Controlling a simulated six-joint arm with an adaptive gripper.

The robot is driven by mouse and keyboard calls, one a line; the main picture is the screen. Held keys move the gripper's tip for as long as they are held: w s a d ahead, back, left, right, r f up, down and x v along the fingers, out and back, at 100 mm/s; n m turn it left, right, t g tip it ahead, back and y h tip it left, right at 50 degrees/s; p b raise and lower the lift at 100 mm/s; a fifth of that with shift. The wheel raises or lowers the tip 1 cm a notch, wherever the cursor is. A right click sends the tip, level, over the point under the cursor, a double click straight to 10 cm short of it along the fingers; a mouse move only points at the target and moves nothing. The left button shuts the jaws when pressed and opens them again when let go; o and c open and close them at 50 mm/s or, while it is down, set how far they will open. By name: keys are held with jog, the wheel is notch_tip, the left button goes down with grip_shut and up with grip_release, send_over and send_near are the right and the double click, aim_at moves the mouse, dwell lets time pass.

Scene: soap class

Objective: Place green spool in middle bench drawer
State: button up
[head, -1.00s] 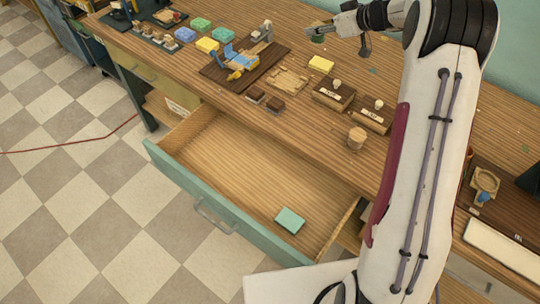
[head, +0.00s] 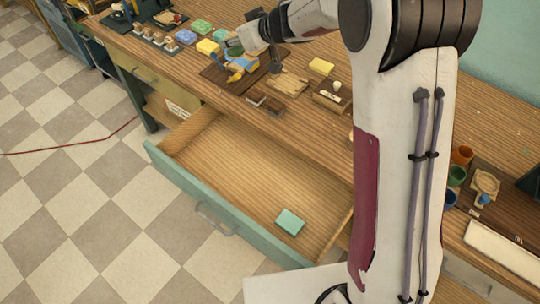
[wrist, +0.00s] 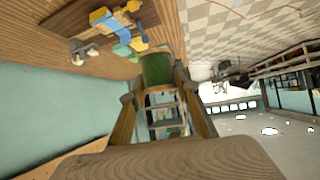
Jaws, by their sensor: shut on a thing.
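My gripper (head: 238,46) is over the back left part of the bench top in the head view, near the blue and yellow contraption. It is shut on the green spool, which shows small and dark at its tips (head: 232,50). In the wrist view the green spool (wrist: 157,68) sits between the fingers. The bench drawer (head: 250,165) is pulled out, with a teal front and a wooden inside. A teal block (head: 290,222) lies in its front right part. The rest of its floor is bare. My gripper is behind the drawer, apart from it.
Several coloured soap-like blocks, such as a yellow one (head: 321,66), lie on the bench top (head: 290,60). The blue and yellow contraption (head: 238,66) stands on a dark board close to my gripper. A wooden tray (head: 288,84) and dark brown blocks (head: 265,102) lie behind the drawer.

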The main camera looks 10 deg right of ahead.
jog(key=s+a+f, duration=0.1)
jog(key=s+a, duration=0.5)
send_over(222, 176)
notch_tip(222, 176, down, 26)
dwell(1.4)
jog(key=shift+f, duration=0.2)
jog(key=shift+f, duration=2.85)
jog(key=shift+f, duration=2.05)
jog(key=shift+f, duration=0.15)
